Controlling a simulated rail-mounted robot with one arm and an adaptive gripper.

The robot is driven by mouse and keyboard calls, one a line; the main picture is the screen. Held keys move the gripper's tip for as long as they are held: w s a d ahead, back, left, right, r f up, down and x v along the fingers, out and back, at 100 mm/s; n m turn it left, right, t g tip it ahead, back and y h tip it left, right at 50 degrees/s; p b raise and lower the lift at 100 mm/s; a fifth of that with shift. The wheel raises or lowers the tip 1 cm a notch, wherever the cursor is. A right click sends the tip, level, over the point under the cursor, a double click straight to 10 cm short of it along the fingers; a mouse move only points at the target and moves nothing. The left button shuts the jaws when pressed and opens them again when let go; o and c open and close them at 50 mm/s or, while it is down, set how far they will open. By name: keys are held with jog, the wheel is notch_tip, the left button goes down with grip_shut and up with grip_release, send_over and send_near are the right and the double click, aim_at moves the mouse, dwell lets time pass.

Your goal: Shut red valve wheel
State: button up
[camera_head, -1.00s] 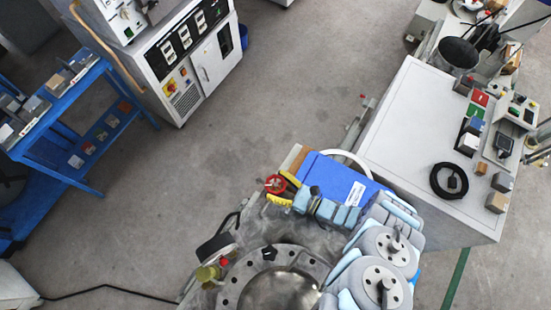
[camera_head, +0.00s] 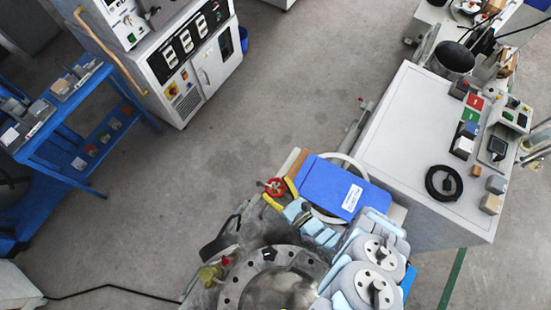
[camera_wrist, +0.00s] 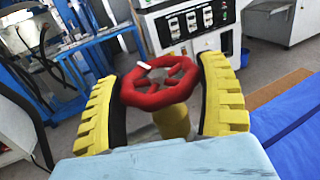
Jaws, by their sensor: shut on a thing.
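The red valve wheel (camera_wrist: 160,80) is a spoked wheel on a yellow valve body (camera_wrist: 172,120). In the head view the wheel (camera_head: 275,186) is near the lower middle, beside the blue box. My gripper (camera_wrist: 165,95) has yellow ribbed fingers with black inner pads, one on each side of the wheel. It is shut on the wheel's rim. In the head view my gripper (camera_head: 281,194) is at the wheel, with its yellow fingers partly around it. A small white mark (camera_wrist: 144,65) shows on the wheel's far left rim.
A blue box (camera_head: 335,185) lies right of the wheel, close to my arm. A white table (camera_head: 400,130) with a black cable coil (camera_head: 444,183) stands to the right. A grey cabinet (camera_head: 185,60) and a blue bench (camera_head: 75,110) are farther off. Open floor lies between.

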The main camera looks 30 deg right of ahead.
jog(key=o, duration=1.1)
jog(key=n+y+b, duration=0.1)
jog(key=y, duration=0.1)
jog(key=shift+d+f+n+g+y+b, duration=0.1)
jog(key=shift+f+n+g+y+b, duration=0.05)
jog(key=shift+n+g+y+b, duration=0.2)
jog(key=n+g+y+b, duration=0.3)
jog(key=n+y, duration=0.1)
jog(key=y, duration=0.1)
jog(key=shift+f, duration=0.1)
jog(key=n+g+y+b, duration=0.2)
jog(key=b, duration=0.1)
jog(key=n+g+y+b, duration=0.1)
jog(key=g+y+b, duration=0.1)
jog(key=b, duration=0.1)
jog(key=shift+n+g, duration=0.35)
